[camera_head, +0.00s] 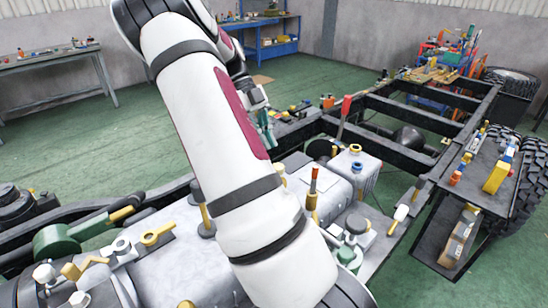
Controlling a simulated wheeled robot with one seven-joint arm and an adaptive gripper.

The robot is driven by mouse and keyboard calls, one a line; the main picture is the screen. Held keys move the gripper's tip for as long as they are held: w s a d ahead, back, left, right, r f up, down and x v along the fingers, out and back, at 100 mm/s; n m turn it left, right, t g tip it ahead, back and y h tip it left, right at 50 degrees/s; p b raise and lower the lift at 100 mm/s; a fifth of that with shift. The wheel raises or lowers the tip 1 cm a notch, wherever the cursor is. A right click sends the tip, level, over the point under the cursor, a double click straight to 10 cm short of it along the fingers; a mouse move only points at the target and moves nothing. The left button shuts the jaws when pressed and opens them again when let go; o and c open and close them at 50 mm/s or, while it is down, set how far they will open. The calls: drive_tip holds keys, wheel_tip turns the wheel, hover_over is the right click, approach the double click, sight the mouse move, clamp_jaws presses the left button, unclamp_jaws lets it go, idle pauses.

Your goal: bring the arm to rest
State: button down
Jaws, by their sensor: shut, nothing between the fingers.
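My white and dark-red arm crosses the view from the lower middle to the upper left and bends back at the top. My gripper (268,133) shows small just past the arm's right edge, pointing down, with greenish fingers. It is shut and appears to hold nothing. It appears in front of or above the chassis frame (378,132); the exact gap cannot be told. Part of the wrist is hidden behind the arm.
Grey tanks with caps (353,168) and several loose tools and parts crowd the chassis. A side shelf (480,190) with small items stands beside a tyre (530,185) at right. A workbench (50,62) and a blue bench (268,40) stand behind. Green floor (120,130) is open at left.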

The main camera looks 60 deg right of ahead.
drive_tip(key=shift+v, duration=1.1)
drive_tip(key=s+a+r+n+t, duration=0.1)
drive_tip(key=a+r+n+t, duration=0.25)
drive_tip(key=a+n, duration=0.6)
drive_tip(key=s+a+r+n+t, duration=0.15)
drive_tip(key=a+r+n, duration=0.25)
drive_tip(key=a+n, duration=0.55)
drive_tip(key=s+a+n+t+h, duration=0.1)
drive_tip(key=s+a+n+t, duration=0.5)
drive_tip(key=a+n, duration=0.8)
drive_tip(key=s+n, duration=0.3)
drive_tip(key=n, duration=0.2)
drive_tip(key=shift+a+n+h, duration=0.3)
drive_tip(key=shift+n+h, duration=0.1)
